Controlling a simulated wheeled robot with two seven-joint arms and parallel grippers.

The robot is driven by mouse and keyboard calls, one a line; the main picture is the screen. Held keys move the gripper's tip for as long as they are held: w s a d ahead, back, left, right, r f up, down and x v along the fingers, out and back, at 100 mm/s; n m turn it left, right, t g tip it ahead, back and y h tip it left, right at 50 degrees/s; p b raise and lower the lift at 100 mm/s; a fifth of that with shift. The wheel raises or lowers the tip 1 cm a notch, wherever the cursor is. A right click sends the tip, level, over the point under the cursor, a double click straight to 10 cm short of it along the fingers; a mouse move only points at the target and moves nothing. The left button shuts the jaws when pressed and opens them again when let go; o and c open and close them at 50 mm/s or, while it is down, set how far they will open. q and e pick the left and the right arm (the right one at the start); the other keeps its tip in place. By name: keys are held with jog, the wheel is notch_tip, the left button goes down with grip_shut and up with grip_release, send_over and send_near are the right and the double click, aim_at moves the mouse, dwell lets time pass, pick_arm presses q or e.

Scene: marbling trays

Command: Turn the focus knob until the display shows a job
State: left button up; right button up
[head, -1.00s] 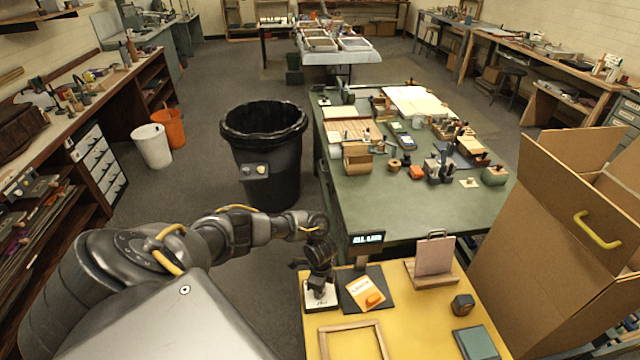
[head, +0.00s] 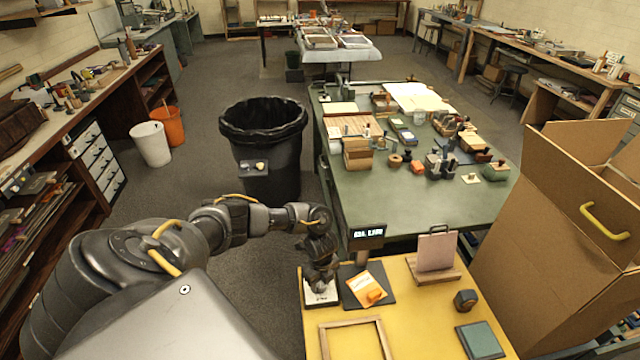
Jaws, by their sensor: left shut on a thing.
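My left gripper (head: 322,284) points down over a white plate (head: 313,298) at the back left of the yellow table. It is shut on the focus knob, which its fingers hide from view. A small dark display (head: 368,232) stands to the right of the gripper on a dark base. It shows lit white characters, too small to read surely. My right gripper is out of view.
An orange and white card (head: 364,285) lies on a dark mat right of the gripper. A pink panel on a wooden stand (head: 434,277), a dark block (head: 465,300), a teal box (head: 480,340) and a wooden frame (head: 323,343) share the yellow table (head: 415,325). A cardboard box (head: 540,230) stands at right.

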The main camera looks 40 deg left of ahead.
aim_at(321, 282)
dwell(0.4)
pick_arm(q)
jog(key=o, duration=1)
jog(key=shift+r, duration=0.1)
notch_tip(321, 282, up, 11)
jog(key=shift+w+p, duration=0.15)
jog(key=shift+p, duration=0.2)
jog(key=shift+a+f, duration=0.1)
jog(key=shift+f, duration=0.1)
